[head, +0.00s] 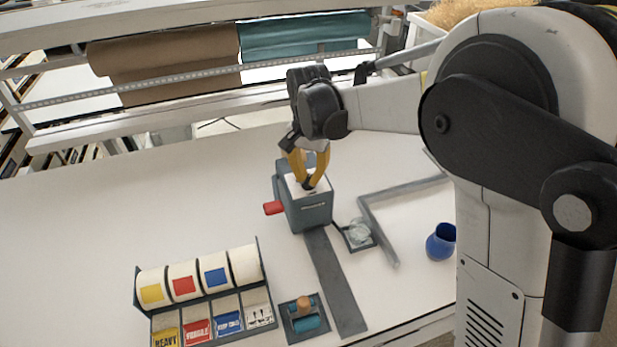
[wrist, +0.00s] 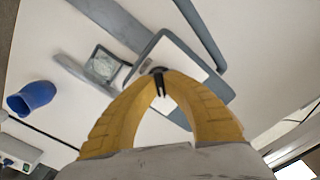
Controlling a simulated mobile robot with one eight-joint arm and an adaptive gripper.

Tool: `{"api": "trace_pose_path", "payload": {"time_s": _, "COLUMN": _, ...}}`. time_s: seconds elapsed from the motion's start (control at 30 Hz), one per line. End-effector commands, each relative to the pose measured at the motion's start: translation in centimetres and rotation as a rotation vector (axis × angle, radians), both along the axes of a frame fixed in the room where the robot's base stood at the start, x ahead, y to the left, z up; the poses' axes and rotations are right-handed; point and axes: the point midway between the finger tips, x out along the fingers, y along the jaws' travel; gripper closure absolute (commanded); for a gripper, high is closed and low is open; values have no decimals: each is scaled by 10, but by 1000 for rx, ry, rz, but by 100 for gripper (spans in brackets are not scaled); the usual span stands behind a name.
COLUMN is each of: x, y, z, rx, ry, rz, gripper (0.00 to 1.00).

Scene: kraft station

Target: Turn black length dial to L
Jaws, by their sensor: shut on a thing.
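A grey box-shaped machine (head: 309,217) with a white top plate and a red lever (head: 273,208) on its left side stands on the table. The small black length dial (head: 308,184) sits on its top; it also shows in the wrist view (wrist: 160,84). My gripper (head: 307,180) points down from above, its yellow fingers closed around the dial. In the wrist view, my gripper (wrist: 160,76) has its fingertips meeting at the dial, over the white plate (wrist: 178,62). The fingers partly cover the dial. I cannot read its markings or tell its setting.
A rack of label rolls (head: 200,285) stands front left, beside a small tray with a teal roller (head: 308,324). A blue cup (head: 440,243), a grey angled bar (head: 377,231) and a small dish (head: 358,234) lie right of the machine. The left table is clear.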

Motion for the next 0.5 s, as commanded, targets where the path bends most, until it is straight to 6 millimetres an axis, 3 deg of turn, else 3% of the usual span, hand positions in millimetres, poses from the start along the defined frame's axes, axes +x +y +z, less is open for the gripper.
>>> {"api": "trace_pose_path", "payload": {"time_s": 0.5, "x": 0, "y": 0, "z": 0, "rx": -1, "ry": 1, "rz": -106, "gripper": 100}}
